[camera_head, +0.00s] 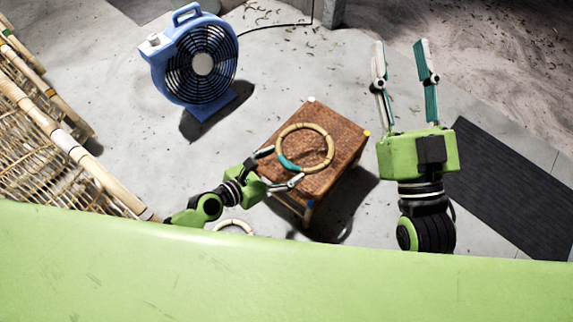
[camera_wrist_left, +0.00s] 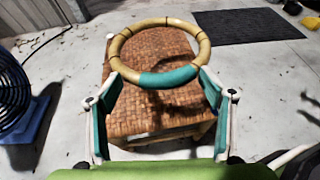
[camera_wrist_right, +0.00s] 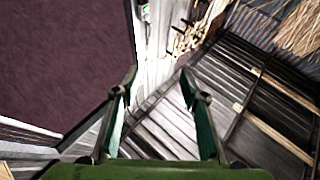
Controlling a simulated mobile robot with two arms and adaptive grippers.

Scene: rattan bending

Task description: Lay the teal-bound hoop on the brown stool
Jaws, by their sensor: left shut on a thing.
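The hoop (camera_head: 331,136) is a tan ring with a teal-bound stretch. My left gripper (camera_head: 282,168) is shut on that teal stretch, as the left wrist view (camera_wrist_left: 160,80) also shows. The brown woven stool (camera_head: 340,180) is beneath the hoop, and the hoop overlaps its top in the head view. In the left wrist view the hoop seems raised above the stool (camera_wrist_left: 130,120), with a ring-like shadow on the weave; I cannot tell the exact gap. My right gripper (camera_head: 405,62) is open and empty, to the right of the stool and pointing away.
A blue fan (camera_head: 202,65) stands on the floor behind and left. Rattan frames with bamboo poles (camera_head: 60,135) fill the left side. Another pale ring (camera_head: 233,224) shows partly near my left arm. A dark mat (camera_head: 515,190) lies at right.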

